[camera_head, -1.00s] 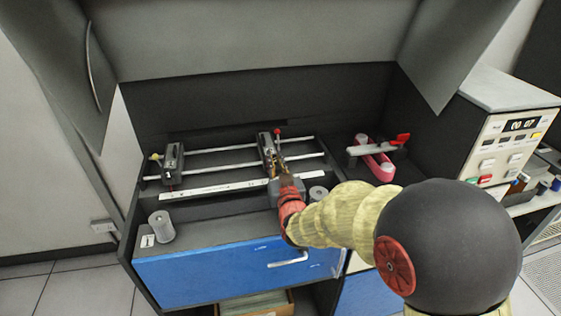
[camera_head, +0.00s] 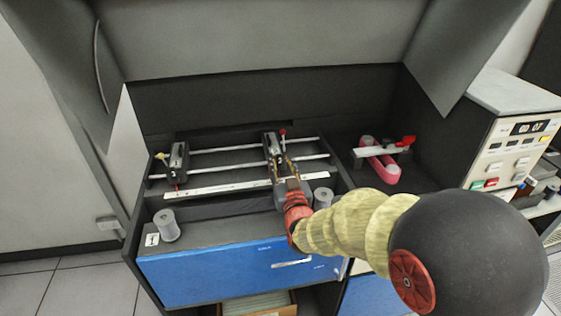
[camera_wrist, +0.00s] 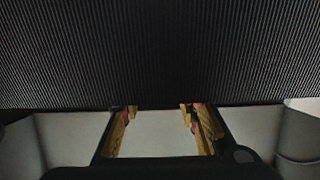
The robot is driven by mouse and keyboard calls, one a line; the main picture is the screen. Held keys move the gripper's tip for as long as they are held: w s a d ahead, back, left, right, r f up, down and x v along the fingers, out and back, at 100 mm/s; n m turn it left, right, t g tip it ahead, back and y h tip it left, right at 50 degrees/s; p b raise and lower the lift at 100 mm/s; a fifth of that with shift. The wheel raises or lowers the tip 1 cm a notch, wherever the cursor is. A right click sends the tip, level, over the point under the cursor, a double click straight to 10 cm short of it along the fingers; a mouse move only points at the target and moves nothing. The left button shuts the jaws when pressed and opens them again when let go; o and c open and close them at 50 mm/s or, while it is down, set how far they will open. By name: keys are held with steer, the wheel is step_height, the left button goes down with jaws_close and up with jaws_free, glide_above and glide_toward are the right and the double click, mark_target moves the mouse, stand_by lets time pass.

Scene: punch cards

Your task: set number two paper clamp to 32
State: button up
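Two dark paper clamps sit on a pair of pale rails. The left clamp (camera_head: 178,160) has a yellow knob and stands near the rails' left end. The right clamp (camera_head: 268,146) has a red-tipped lever (camera_head: 282,133) and stands near their right end; I cannot read a number on it. A white ruler strip (camera_head: 225,186) runs in front, its marks too small to read. My gripper (camera_head: 283,166) is at the right clamp's near end. In the wrist view my gripper's fingers (camera_wrist: 160,128) are apart, with a pale grey surface between them; contact cannot be told.
A grey cylinder (camera_head: 166,225) stands at the front left, another (camera_head: 323,197) beside my wrist. A pink looped part (camera_head: 384,168) with a red-handled bar lies to the right. A control panel (camera_head: 512,150) stands farther right. A blue drawer front (camera_head: 220,275) is below.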

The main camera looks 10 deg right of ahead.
steer(key=s, duration=1)
steer(key=shift+s, duration=0.3)
steer(key=s+d+g, duration=0.2)
steer(key=s+g, duration=0.4)
steer(key=s, duration=0.7)
steer(key=s+d+g, duration=0.2)
steer(key=s+g, duration=0.4)
steer(key=s, duration=0.8)
steer(key=shift+d+r, duration=0.2)
steer(key=shift+r, duration=0.15)
steer(key=shift+w, duration=0.1)
